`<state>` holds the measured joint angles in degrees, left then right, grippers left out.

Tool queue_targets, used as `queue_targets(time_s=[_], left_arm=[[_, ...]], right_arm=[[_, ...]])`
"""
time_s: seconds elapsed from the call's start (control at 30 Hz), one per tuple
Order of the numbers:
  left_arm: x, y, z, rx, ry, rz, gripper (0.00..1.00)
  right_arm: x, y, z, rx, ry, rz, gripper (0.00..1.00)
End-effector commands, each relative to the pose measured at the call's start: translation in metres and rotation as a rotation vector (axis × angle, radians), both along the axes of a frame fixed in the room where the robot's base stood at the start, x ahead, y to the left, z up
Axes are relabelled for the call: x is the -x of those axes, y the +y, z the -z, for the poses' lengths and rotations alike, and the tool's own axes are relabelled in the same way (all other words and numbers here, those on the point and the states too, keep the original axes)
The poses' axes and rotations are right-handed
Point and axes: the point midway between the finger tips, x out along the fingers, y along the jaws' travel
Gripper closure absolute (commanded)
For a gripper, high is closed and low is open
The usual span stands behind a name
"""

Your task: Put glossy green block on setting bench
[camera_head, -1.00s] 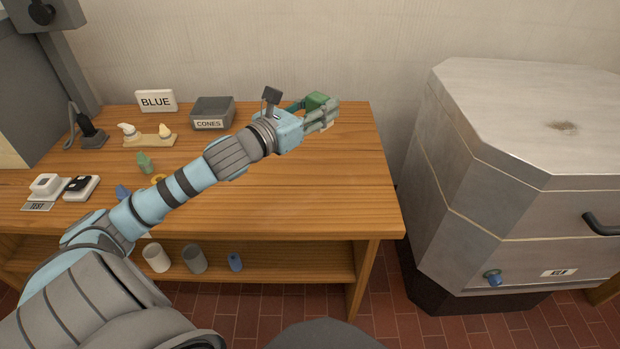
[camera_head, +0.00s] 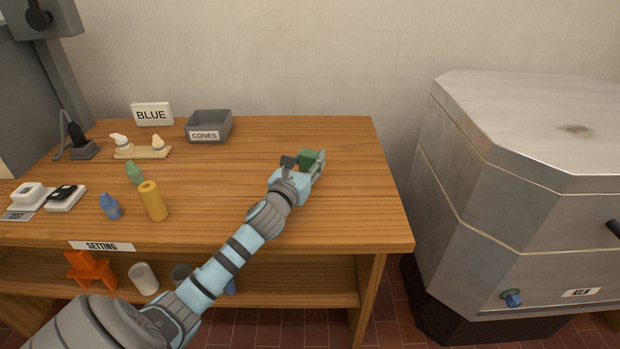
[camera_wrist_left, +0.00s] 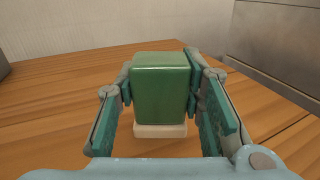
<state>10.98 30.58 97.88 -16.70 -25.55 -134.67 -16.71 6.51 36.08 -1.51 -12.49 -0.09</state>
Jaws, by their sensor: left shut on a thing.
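The glossy green block (camera_head: 309,157) is between the fingers of my left gripper (camera_head: 313,161), at the right part of the wooden setting bench (camera_head: 345,215). In the left wrist view the block (camera_wrist_left: 161,88) stands upright with a pale band at its foot. The fingers of the left gripper (camera_wrist_left: 160,100) are on both sides of it, shut on it. The block is low over or on the bench top; I cannot tell whether its foot touches the wood. The bench bears a SETTING label (camera_head: 101,246) on its front edge. My right gripper is not in view.
A grey CONES bin (camera_head: 209,127), a BLUE sign (camera_head: 152,114), a yellow cylinder (camera_head: 153,201) and small bottles stand on the left half of the bench. The kiln (camera_head: 510,220) is right of the bench across a gap. The wood around the block is clear.

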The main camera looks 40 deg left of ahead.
Motion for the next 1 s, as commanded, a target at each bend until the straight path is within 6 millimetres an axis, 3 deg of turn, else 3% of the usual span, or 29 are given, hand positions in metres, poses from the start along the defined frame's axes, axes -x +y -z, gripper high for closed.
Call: queue_targets(time_s=[0.03, 0.1, 0.3, 0.83, 0.87, 0.97, 1.0], left_arm=[[0.0, 0.0, 0.018, 0.002, 0.003, -0.001, 1.0], [0.0, 0.0, 0.029, 0.001, 0.002, 0.0, 1.0], [0.0, 0.0, 0.026, 0.001, 0.0, 0.0, 1.0], [0.001, 0.0, 0.041, 0.003, 0.007, -0.001, 1.0], [0.001, 0.0, 0.042, 0.004, 0.008, -0.001, 0.6], [0.001, 0.0, 0.044, 0.006, 0.011, -0.002, 0.45], [0.001, 0.0, 0.044, 0.007, 0.013, -0.002, 0.45]], right_arm=[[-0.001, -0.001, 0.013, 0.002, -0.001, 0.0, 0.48], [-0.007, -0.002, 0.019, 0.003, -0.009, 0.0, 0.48], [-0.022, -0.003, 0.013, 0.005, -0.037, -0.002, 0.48], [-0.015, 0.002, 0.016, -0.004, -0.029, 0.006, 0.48], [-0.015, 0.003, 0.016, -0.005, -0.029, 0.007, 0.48], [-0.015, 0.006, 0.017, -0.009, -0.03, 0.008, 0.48], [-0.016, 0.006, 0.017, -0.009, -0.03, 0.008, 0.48]])
